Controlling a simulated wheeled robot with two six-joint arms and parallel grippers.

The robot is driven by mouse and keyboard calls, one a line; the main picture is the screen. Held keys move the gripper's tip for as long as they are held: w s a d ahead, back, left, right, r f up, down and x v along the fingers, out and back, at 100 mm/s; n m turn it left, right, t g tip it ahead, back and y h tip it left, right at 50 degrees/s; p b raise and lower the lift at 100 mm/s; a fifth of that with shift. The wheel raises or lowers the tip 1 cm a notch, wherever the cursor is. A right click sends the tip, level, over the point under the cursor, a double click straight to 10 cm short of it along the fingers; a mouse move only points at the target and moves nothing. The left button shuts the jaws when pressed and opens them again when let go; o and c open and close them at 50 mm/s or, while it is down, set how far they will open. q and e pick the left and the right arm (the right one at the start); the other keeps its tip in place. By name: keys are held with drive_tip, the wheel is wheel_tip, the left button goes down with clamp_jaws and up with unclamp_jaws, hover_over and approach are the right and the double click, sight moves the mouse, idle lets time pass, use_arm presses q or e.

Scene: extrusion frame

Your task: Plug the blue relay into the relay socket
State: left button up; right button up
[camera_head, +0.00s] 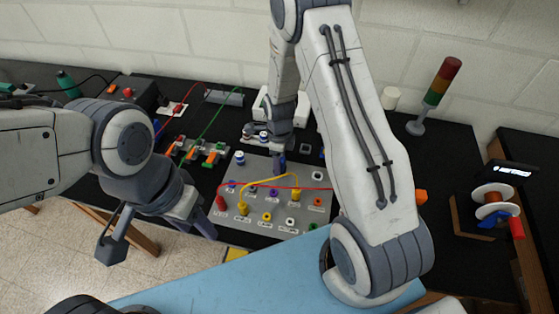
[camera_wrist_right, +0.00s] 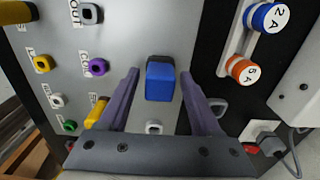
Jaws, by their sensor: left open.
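The blue relay (camera_wrist_right: 160,80) stands on the grey panel (camera_wrist_right: 125,30) in the right wrist view. The fingers of my right gripper (camera_wrist_right: 160,75) are on either side of it, with a visible gap on each side. In the head view my right gripper (camera_head: 279,165) is low over the panel's far edge (camera_head: 250,165). I cannot make out the relay socket; whether the relay is seated in one is hidden. My left gripper (camera_head: 160,243) is open and empty, in front and to the left of the panel.
The panel carries several coloured jacks, with a yellow cable (camera_head: 265,179) and a red cable across it. Orange-levered connectors (camera_head: 210,155) stand to its left. A signal tower (camera_head: 436,90) and a spool stand (camera_head: 494,200) are to the right. A blue surface (camera_head: 230,290) lies in front.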

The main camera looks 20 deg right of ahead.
idle(0.3)
wheel_tip(320, 180, up, 10)
drive_tip(key=shift+r+b, duration=0.25)
drive_tip(key=shift+b, duration=0.95)
drive_tip(key=s+a+r+n+b, duration=0.1)
drive_tip(key=s+a+r+n, duration=0.45)
drive_tip(key=a+n, duration=0.35)
drive_tip(key=s+a+r+n+b, duration=0.1)
drive_tip(key=s+a+n, duration=0.1)
drive_tip(key=s+n, duration=0.7)
drive_tip(key=s+a+r+n+y, duration=0.1)
drive_tip(key=s+a+r+n, duration=0.1)
drive_tip(key=s+n, duration=0.7)
drive_tip(key=a+n, duration=0.1)
drive_tip(key=n, duration=0.4)
drive_tip(key=shift+s+b, duration=0.15)
drive_tip(key=shift+b, duration=0.2)
drive_tip(key=shift+r, duration=0.1)
